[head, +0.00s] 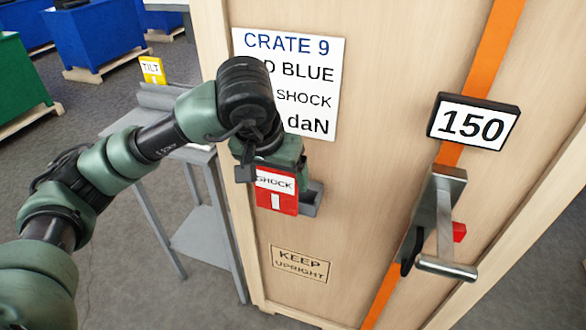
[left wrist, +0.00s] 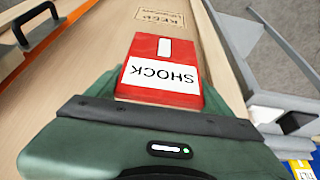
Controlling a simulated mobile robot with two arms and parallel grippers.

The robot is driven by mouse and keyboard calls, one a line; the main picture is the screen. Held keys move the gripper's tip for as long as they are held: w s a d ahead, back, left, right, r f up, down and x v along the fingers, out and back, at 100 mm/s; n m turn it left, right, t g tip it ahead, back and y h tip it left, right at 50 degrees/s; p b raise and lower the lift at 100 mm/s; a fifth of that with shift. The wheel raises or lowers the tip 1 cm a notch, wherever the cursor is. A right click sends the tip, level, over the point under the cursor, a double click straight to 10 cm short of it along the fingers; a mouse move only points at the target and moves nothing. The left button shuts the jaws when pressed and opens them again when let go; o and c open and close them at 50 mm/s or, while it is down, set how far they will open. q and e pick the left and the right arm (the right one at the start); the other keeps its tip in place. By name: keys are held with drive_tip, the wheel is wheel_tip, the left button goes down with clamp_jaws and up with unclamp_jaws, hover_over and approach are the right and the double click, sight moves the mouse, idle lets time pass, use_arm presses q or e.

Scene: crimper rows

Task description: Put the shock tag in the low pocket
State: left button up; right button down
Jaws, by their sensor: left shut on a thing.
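The shock tag (head: 276,198) is a red block with a white SHOCK label. It also shows in the left wrist view (left wrist: 163,50), sticking out beyond the gripper. My left gripper (head: 262,165) is shut on the upper part of the tag, close to the crate front. A grey pocket (head: 311,198) on the crate shows to the right of and partly behind the tag. The tag hides most of this pocket, and I cannot tell whether the tag is in it or in front of it. My right gripper is not in view.
The wooden crate (head: 350,220) bears a CRATE 9 sign (head: 320,75), partly covered by my arm, and a KEEP UPRIGHT label (head: 300,264). An orange strap (head: 490,50), a 150 plate (head: 473,122) and a metal tensioner (head: 440,225) are at right. A yellow TILT tag (head: 152,70) stands by a grey table (head: 205,220).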

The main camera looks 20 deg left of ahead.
use_arm(q)
drive_tip(key=w+p, duration=0.3)
drive_tip(key=w, duration=0.5)
drive_tip(key=f, duration=0.2)
drive_tip(key=f+p, duration=0.1)
drive_tip(key=f, duration=0.1)
drive_tip(key=f+p, duration=0.1)
drive_tip(key=f, duration=0.1)
drive_tip(key=shift+w+d+f, duration=0.15)
drive_tip(key=shift+w+d, duration=0.05)
drive_tip(key=shift+d, duration=0.05)
drive_tip(key=shift+w+f+p, duration=0.15)
drive_tip(key=shift+f+p, duration=0.15)
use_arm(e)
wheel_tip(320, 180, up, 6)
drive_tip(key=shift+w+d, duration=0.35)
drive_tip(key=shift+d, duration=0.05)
use_arm(q)
drive_tip(key=shift+f, duration=0.1)
